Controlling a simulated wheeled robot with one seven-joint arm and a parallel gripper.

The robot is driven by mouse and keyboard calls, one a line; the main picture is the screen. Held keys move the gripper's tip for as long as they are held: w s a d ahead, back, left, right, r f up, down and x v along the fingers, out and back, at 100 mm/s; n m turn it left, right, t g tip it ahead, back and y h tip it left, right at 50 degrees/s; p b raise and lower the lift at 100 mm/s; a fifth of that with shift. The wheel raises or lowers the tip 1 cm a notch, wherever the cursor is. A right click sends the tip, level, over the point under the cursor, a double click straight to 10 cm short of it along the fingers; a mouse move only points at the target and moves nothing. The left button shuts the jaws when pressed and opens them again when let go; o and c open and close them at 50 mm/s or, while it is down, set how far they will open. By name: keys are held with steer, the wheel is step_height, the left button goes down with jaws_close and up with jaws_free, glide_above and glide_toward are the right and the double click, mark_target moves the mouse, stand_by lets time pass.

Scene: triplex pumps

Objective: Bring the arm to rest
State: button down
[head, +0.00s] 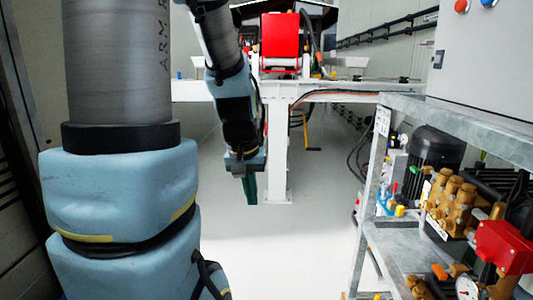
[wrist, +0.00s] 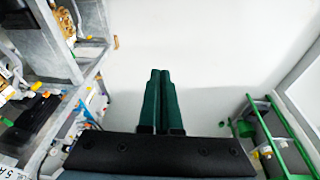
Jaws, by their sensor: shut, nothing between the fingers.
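My gripper (head: 250,188) hangs at the end of my arm in the head view, pointing down over the pale floor. In the wrist view its two dark green fingers (wrist: 162,100) lie side by side with their tips together. It is shut and empty, and the fingers touch nothing. My arm's large blue-padded links fill the left of the head view and hide what is behind them.
A grey metal rack (head: 405,238) with brass-coloured pumps (head: 455,200) stands at right; it is at left in the wrist view (wrist: 60,50). A white frame (head: 276,150) with a red unit (head: 280,42) stands ahead. Green rails (wrist: 282,135) show at wrist-view right. The floor (head: 300,240) between is clear.

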steer(key=s+a+f+g, duration=0.1)
steer(key=s+a+f, duration=0.3)
steer(key=s, duration=0.2)
step_height(320, 180, up, 14)
steer(key=w+p, duration=0.1)
steer(key=p, duration=1.2)
steer(key=shift+d+f+y, duration=0.2)
steer(key=shift+d+y, duration=0.2)
